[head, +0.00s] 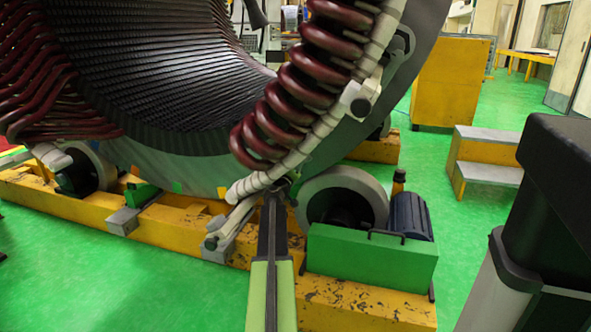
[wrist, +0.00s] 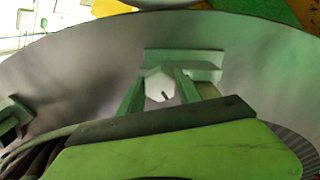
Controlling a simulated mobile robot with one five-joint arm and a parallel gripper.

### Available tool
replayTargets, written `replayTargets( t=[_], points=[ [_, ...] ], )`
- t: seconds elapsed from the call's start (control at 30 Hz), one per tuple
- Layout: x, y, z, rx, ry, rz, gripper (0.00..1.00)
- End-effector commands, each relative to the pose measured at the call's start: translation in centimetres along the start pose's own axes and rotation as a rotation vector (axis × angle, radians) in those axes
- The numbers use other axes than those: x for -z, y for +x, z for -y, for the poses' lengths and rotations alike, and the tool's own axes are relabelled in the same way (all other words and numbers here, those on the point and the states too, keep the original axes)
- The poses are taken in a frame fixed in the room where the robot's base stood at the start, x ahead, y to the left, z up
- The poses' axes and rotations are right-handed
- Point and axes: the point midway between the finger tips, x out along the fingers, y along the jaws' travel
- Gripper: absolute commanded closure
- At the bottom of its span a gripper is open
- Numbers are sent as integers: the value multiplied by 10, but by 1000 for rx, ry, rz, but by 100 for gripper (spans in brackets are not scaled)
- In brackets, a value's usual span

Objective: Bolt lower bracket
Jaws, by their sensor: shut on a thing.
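In the wrist view my gripper (wrist: 161,88) has its two fingers on either side of a pale hexagonal bolt head (wrist: 155,78) and is shut on it. The bolt head is in front of a pale green-grey bracket (wrist: 200,60), which stands against the smooth curved stator face (wrist: 80,70). I cannot tell how deep the bolt sits. In the head view my gripper (head: 274,192) reaches to the lower end of the white-wrapped ring beside the red coils. The bolt is too small or hidden to make out there.
The large stator (head: 190,155) rests over a worn yellow base (head: 160,225). A grey roller (head: 350,192) and a green motor housing (head: 370,262) stand close to the right of my arm. Yellow steps (head: 470,165) stand farther right. Green floor (head: 60,290) is clear at the front left.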

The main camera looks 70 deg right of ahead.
Motion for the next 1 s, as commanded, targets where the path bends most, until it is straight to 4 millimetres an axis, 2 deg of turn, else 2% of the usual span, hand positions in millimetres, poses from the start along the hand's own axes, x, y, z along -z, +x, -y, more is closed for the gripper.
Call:
replayTargets(
  t=[0.1, 0.13, 0.3, 0.57, 0.67, 0.77, 1.0],
  points=[
    [-2, 1, -2, -4, 0, 4, 100],
    [-2, 1, -2, -4, 0, 4, 57],
    [-2, 1, -2, -3, -1, 3, 38],
    [-1, 0, -1, -1, -1, 2, 38],
    [-1, -8, -1, -1, -1, 1, 38],
    [-1, -28, -1, 0, -1, 0, 38],
    [-2, -98, -2, 0, -1, 0, 38]
  ],
)
